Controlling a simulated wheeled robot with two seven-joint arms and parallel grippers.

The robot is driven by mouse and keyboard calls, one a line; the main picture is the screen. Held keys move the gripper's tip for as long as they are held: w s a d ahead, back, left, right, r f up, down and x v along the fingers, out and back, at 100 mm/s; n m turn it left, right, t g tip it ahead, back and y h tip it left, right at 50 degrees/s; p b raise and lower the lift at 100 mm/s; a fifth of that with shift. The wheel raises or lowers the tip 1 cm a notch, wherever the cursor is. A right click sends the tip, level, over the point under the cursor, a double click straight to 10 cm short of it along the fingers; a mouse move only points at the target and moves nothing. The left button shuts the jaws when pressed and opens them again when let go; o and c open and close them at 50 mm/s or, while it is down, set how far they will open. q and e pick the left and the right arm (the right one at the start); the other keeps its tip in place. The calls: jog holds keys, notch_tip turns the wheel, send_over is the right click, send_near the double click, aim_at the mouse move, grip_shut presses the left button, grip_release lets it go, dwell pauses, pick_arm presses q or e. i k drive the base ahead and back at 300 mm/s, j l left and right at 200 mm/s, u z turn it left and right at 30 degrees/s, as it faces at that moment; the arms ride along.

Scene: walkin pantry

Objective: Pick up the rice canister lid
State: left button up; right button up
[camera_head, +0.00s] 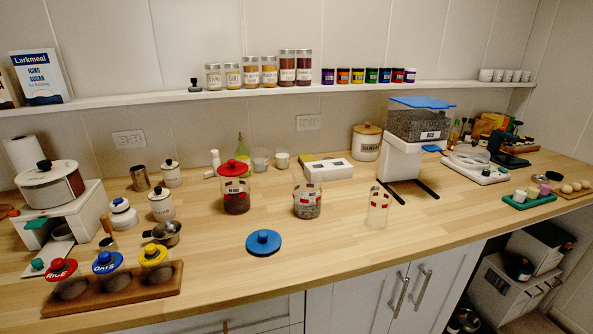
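A red disc-shaped lid with a dark knob (60,269), lettered RICE, sits at the left end of a wooden rack (125,306) at the front left of the counter. Beside it on the rack are a blue lid lettered OATS (107,263) and a yellow lid (154,254). Another red lid (234,168) is on a clear canister with dark contents (236,200). A plain blue lid (263,243) lies flat on the counter. An open, part-filled canister (307,205) and a clear, seemingly empty one (378,208) stand to the right. Neither gripper is in view.
A small pot (163,233) and white jars stand behind the rack. A white stand with a large pot (50,186) is at the left. A dispenser (417,125) stands right of centre. The front middle and right of the wooden counter (340,248) is mostly clear.

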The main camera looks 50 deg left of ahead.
aim_at(262, 242)
jog(key=k+j+u, duration=0.1)
jog(key=u, duration=1.55)
jog(key=i+l+u, duration=0.15)
jog(key=l+u, duration=0.25)
jog(key=l, duration=0.3)
jog(key=l+u, duration=0.35)
jog(key=l, duration=0.35)
jog(key=l+u, duration=0.4)
jog(key=l, duration=0.35)
